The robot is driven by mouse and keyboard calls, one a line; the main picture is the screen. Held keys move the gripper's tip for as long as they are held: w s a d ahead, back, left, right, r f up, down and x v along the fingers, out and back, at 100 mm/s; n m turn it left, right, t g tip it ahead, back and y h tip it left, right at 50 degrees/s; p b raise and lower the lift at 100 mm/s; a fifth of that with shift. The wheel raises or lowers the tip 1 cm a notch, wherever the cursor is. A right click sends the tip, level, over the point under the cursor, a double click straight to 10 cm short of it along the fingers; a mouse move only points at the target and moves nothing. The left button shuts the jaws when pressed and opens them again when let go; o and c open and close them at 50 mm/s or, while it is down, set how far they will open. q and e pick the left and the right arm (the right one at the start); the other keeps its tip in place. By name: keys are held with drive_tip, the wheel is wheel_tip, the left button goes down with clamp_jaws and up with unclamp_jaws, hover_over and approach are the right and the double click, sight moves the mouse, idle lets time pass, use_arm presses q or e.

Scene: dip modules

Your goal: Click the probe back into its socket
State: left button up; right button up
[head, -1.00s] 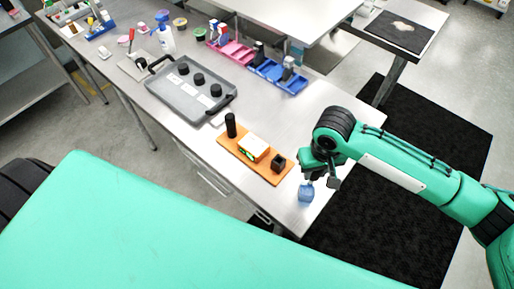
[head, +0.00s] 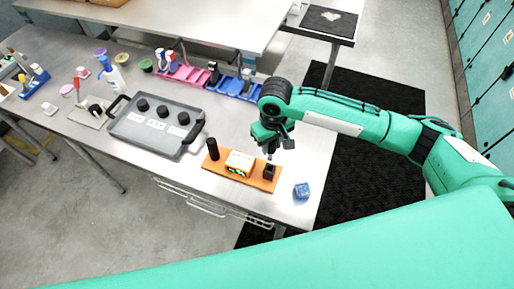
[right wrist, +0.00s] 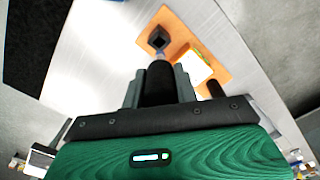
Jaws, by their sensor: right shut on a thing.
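My right gripper (head: 269,146) is shut on the probe, a dark handle with a pale grey tip. The probe (right wrist: 160,84) points down between the fingers in the right wrist view. The socket (head: 269,172) is a small black square block at the right end of an orange board (head: 224,173). It also shows in the right wrist view (right wrist: 151,38), just beyond the probe's tip. The tip is at or just above the socket's opening; I cannot tell whether it is inside. A white meter (head: 239,162) with a lit display sits mid-board. My left gripper is not in view.
A blue beaker (head: 301,190) stands right of the board near the table's edge. A black cylinder (head: 212,149) stands at the board's left end. A grey tray (head: 140,131) with black knobs lies farther left. Pink and blue racks (head: 234,88) stand behind.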

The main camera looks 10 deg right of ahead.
sight(271, 157)
drive_tip(key=shift+d+f, duration=0.25)
drive_tip(key=shift+f, duration=0.8)
drive_tip(key=shift+a+f+b, duration=0.2)
drive_tip(key=shift+f+b, duration=0.6)
drive_tip(key=shift+f, duration=0.15)
drive_tip(key=shift+f+b, duration=0.35)
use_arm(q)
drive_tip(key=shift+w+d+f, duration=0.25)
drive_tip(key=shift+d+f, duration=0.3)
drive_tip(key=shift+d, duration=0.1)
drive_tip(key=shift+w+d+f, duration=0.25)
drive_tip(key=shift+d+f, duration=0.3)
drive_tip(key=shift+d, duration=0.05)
use_arm(e)
drive_tip(key=shift+d, duration=0.1)
use_arm(q)
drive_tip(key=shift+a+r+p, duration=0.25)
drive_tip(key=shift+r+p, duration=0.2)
drive_tip(key=shift+p, duration=0.05)
use_arm(e)
drive_tip(key=shift+r, duration=0.1)
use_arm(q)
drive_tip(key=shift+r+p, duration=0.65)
use_arm(e)
drive_tip(key=shift+f, duration=0.25)
drive_tip(key=shift+f, duration=0.95)
